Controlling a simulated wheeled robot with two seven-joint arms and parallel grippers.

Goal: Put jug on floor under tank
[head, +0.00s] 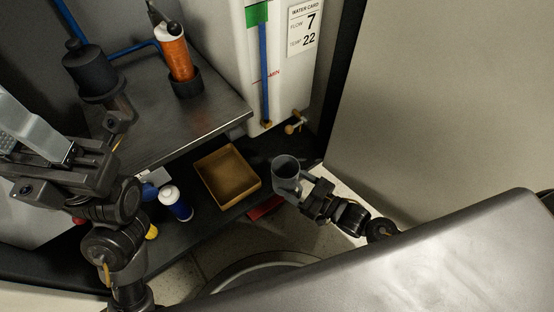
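The jug (286,170) is a dark grey, open-topped vessel near the middle of the head view, with its mouth facing up toward me. My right gripper (297,188) is shut on its near right side and hides part of it. The jug appears to be above the dark floor, though its height is hard to judge. The tank (285,75) is the tall white body behind it, with a blue sight tube, a green band and a small brass tap (295,122) low down. My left gripper (119,118) is at the left near the bench; its fingers are unclear.
A metal bench (185,125) holds an orange cartridge (176,54) in a black cup and a black pump (90,71) with a blue hose. Below are a tan tray (228,177), a white-and-blue bottle (175,203) and a red item (265,207). A grey panel (440,110) bounds the right.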

